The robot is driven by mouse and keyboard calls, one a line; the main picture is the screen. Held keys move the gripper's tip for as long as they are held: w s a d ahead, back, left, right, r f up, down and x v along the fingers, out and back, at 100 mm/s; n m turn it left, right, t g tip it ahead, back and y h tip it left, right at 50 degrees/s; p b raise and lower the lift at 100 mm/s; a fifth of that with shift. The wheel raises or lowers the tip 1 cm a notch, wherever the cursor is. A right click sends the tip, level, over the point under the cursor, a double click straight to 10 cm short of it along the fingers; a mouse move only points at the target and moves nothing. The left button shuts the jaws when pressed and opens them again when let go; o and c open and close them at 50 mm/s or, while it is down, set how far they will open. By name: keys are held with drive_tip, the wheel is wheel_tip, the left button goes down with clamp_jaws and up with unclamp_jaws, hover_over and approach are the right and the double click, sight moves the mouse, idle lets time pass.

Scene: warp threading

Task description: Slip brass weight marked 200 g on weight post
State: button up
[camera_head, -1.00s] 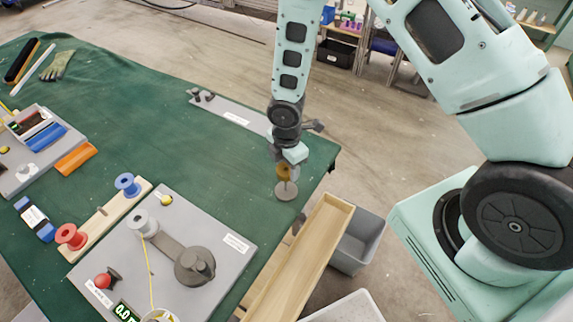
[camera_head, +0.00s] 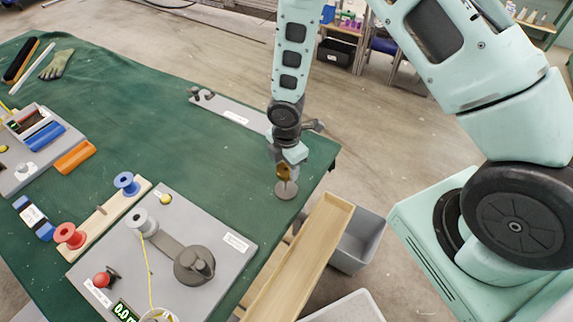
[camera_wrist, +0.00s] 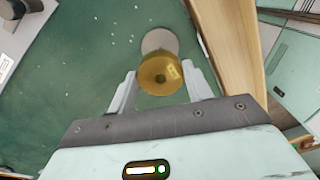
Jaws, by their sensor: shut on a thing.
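The brass weight (camera_wrist: 160,75) is a round golden disc with a hole in its middle and a small pale label at its edge. My gripper (camera_wrist: 163,88) is shut on it, one finger on each side. In the head view my gripper (camera_head: 285,165) holds the brass weight (camera_head: 284,173) above a grey round base (camera_head: 287,190) near the right corner of the green table. A thin upright post shows there below the weight. In the wrist view the base (camera_wrist: 158,40) shows partly behind the weight. I cannot tell whether the post is inside the hole.
A wooden trough (camera_head: 305,255) and a grey bin (camera_head: 357,240) stand off the table's right edge. A grey plate (camera_head: 232,113) lies behind. The table's middle is clear.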

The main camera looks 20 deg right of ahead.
drive_tip(key=shift+f+b, duration=0.75)
drive_tip(key=shift+f, duration=0.2)
idle(0.6)
idle(0.4)
drive_tip(key=o, duration=1.6)
drive_tip(key=shift+c, duration=0.2)
drive_tip(key=shift+r+p, duration=2.5)
drive_tip(key=shift+r, duration=0.6)
